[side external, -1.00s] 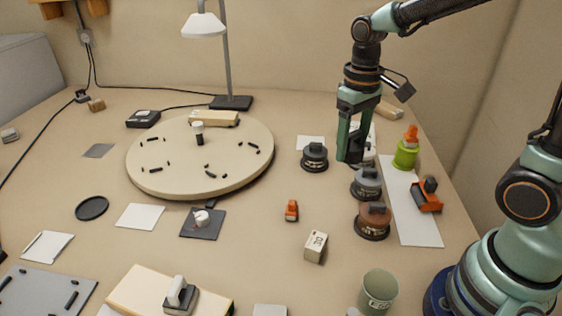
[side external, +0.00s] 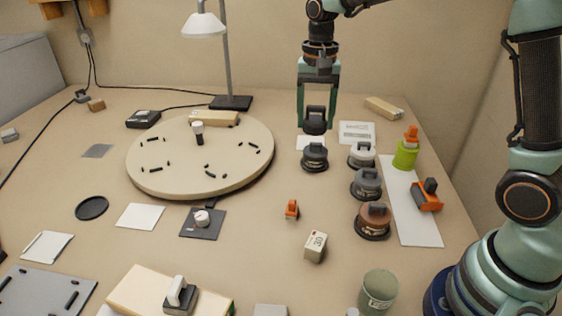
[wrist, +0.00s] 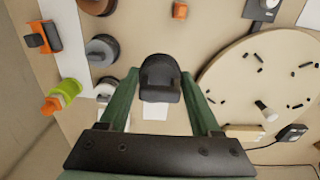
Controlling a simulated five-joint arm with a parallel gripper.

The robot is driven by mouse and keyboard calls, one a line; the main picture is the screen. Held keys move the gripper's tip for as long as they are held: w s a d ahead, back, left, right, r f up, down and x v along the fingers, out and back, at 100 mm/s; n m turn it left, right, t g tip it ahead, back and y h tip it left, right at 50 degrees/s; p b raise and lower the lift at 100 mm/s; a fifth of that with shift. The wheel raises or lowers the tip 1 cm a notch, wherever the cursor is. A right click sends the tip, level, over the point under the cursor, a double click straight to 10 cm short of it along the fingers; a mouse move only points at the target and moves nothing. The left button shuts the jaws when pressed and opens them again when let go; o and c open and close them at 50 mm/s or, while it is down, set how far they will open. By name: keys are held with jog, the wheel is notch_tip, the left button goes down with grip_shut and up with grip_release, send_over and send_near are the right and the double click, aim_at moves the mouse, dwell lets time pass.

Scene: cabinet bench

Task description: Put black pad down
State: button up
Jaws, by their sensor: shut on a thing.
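My gripper (side external: 315,108) is shut on a black pad (side external: 314,124) with a raised handle. It holds the pad in the air, roughly upright, above and just behind a dark round pad (side external: 314,158) on the bench in the side view. In the wrist view the held black pad (wrist: 160,80) sits between my two fingertips (wrist: 160,72). A white card (side external: 310,142) lies under and behind it and also shows in the wrist view (wrist: 155,111). The dark pad on the bench seems hidden behind the held one in the wrist view.
White-topped (side external: 362,155), grey (side external: 367,184) and brown (side external: 373,221) round pads stand in a row to the right. A printed card (side external: 357,132) lies behind them. The round turntable (side external: 200,160) is to the left. Open bench lies in front, around a small orange piece (side external: 291,209).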

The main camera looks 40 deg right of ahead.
aim_at(309, 196)
jog(key=shift+f, duration=0.1)
notch_tip(309, 196, down, 19)
jog(key=shift+f, duration=0.2)
dwell(0.5)
jog(key=shift+f, duration=0.15)
jog(key=o, duration=1.3)
